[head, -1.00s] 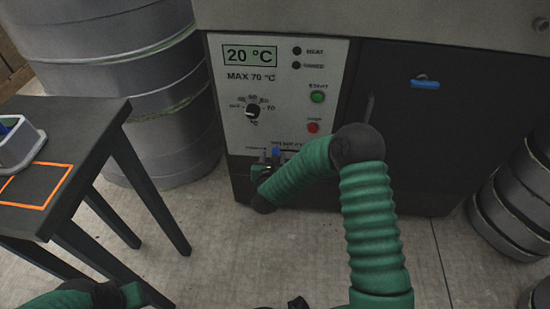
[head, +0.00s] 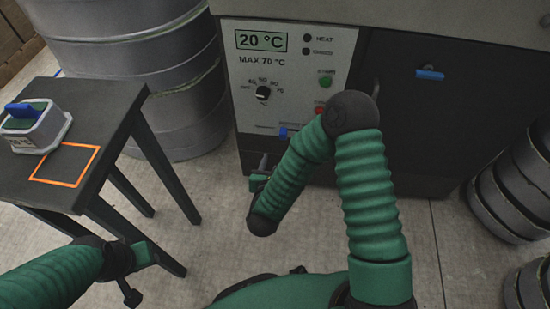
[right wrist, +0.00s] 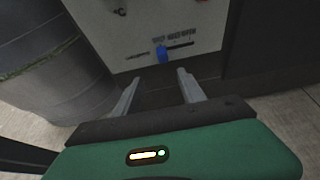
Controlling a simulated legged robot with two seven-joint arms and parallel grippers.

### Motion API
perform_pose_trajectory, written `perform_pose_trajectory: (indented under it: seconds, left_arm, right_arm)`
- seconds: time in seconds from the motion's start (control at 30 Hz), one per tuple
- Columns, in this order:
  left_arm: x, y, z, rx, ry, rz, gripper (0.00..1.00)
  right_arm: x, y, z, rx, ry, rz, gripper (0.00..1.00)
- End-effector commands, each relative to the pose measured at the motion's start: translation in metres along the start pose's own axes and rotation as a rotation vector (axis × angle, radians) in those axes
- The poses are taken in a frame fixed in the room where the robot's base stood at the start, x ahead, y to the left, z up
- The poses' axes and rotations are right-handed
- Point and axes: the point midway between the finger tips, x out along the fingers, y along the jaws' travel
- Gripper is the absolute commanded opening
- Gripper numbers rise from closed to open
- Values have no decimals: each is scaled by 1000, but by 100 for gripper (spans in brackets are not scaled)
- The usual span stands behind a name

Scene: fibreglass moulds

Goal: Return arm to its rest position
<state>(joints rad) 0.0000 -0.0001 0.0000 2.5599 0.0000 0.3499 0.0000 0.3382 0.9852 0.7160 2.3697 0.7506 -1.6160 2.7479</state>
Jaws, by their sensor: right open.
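My right arm (head: 368,190), green with black joints, reaches from the lower right and bends at a high black elbow. Its gripper (head: 262,168) is low in front of the machine's control panel (head: 290,60), partly hidden by the forearm. In the right wrist view the two fingers of this gripper (right wrist: 158,86) are apart with nothing between them. They point towards the panel's lower edge, near a blue slider (right wrist: 162,54). My left gripper (head: 128,262) is at the lower left, near the table's front legs; its jaw opening is unclear.
A dark table (head: 40,190) at left carries an orange outlined square (head: 66,165) and a pale container (head: 36,135) with a blue-topped item. Grey drums (head: 130,60) stand behind it; more drums (head: 505,190) stand at right. Bare floor (head: 220,240) lies between table and machine.

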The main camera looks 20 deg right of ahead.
Motion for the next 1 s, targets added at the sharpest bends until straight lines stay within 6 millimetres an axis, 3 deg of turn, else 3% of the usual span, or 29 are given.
perform_pose_trajectory:
  seconds: [0.1,0.53,0.63,0.77,0.9,1.0]
  left_arm:
    - [-3,0,0,0,0,0,36]
    - [-2,0,0,0,0,0,36]
    - [-2,0,0,0,0,0,36]
    - [-2,0,0,0,0,0,36]
    - [-2,0,0,0,0,0,36]
    - [-2,0,0,0,0,0,36]
  right_arm:
    - [-8,0,0,-1,1,0,47]
    - [-8,0,-1,-5,1,1,47]
    - [-6,7,0,-107,15,44,47]
    - [-7,33,1,-546,47,222,47]
    - [-24,52,-4,-1261,17,494,47]
    - [-45,46,-9,-1770,-51,693,47]
